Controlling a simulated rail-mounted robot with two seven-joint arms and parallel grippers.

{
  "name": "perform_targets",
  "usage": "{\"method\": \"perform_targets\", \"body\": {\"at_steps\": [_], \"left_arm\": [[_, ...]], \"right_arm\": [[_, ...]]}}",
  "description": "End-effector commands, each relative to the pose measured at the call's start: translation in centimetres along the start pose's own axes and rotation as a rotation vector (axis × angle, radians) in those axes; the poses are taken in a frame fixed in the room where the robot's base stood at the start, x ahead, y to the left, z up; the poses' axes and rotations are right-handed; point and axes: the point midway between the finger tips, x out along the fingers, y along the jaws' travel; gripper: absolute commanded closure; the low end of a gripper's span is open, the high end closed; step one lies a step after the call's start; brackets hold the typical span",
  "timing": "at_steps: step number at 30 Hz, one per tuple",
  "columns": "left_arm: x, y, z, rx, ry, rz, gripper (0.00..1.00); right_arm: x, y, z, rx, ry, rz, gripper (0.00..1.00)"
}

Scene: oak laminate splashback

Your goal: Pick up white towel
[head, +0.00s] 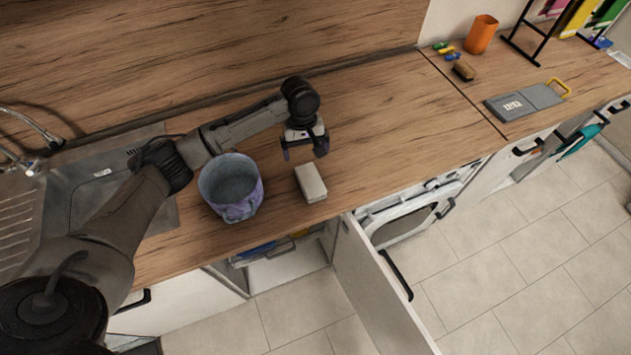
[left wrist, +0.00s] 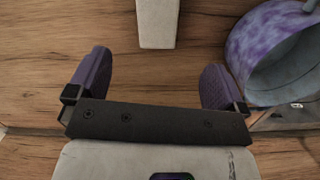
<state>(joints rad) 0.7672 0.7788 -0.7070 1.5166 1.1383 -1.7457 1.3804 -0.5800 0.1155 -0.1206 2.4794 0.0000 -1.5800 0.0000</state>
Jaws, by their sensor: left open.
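A small pale, block-shaped item, which looks like the folded white towel (head: 311,183), lies on the wooden counter near its front edge, just right of the purple bucket. It also shows at the top middle of the left wrist view (left wrist: 157,22), partly cut off by the frame. My left gripper (head: 305,147) is over the counter, a little behind the towel. In the left wrist view its two purple fingers (left wrist: 155,76) are spread, with bare wood between them. The towel is ahead of the fingers and apart from them. My right gripper is not in view.
The purple bucket (head: 231,188) stands close left of the towel, under my left arm. A sink (head: 75,195) is further left. A cabinet door (head: 375,290) stands open below the counter. The counter right of the towel (head: 390,125) is clear. An orange cup (head: 481,34) stands far right.

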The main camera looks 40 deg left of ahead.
Motion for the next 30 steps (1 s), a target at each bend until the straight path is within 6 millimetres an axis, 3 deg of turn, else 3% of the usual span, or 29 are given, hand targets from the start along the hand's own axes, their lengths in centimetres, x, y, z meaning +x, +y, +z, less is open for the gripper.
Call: {"method": "perform_targets", "body": {"at_steps": [7, 19, 30], "left_arm": [[0.6, 0.0, 0.0, -0.156, 0.001, -0.004, 0.02], [6.9, 0.0, 0.0, -0.167, 0.002, -0.004, 0.02], [9.2, 0.1, 0.1, -0.165, 0.002, -0.004, 0.02]], "right_arm": [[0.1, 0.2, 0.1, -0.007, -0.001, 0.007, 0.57], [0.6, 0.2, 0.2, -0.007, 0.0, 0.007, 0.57], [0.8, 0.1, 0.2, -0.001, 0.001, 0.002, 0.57]]}}
